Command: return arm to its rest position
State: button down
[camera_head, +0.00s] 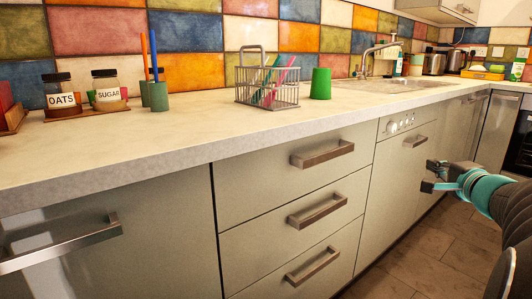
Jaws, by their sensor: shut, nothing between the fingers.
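My gripper (432,176) is at the right of the head view, in front of the cabinet fronts and below the counter's edge. It points to the left. It is shut and empty, with nothing held. My teal and black arm reaches in from the right edge. The gripper appears apart from the drawers and the counter.
The pale counter (150,146) runs along the tiled wall. On it stand a wire basket (267,94), a green cup (321,84), an oats jar (61,96) and a sugar jar (107,91). Drawer handles (322,153) stick out. Open floor (440,240) lies below my gripper.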

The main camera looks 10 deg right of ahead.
jog(key=s+a+f+n+g+y+p, duration=0.1)
jog(key=s+a+f+n+g+y, duration=0.15)
jog(key=a, duration=0.65)
jog(key=s+a+f+n+g+y+p, duration=0.15)
jog(key=a+n, duration=0.25)
jog(key=a, duration=0.4)
jog(key=s+a+f+n+g+y, duration=0.1)
jog(key=s+a+n+g+y, duration=0.15)
jog(key=a, duration=0.65)
jog(key=s+a+f+n+g+h+p, duration=0.1)
jog(key=s+f+n, duration=0.3)
jog(key=s, duration=0.4)
jog(key=s+a+f+n+g+h+p, duration=0.1)
jog(key=s+a+f+n+g+h, duration=0.2)
jog(key=s, duration=0.6)
jog(key=shift+a+f+n+g+h, duration=0.4)
jog(key=shift+a+n+h, duration=0.2)
jog(key=shift+n, duration=0.4)
jog(key=shift+a, duration=0.1)
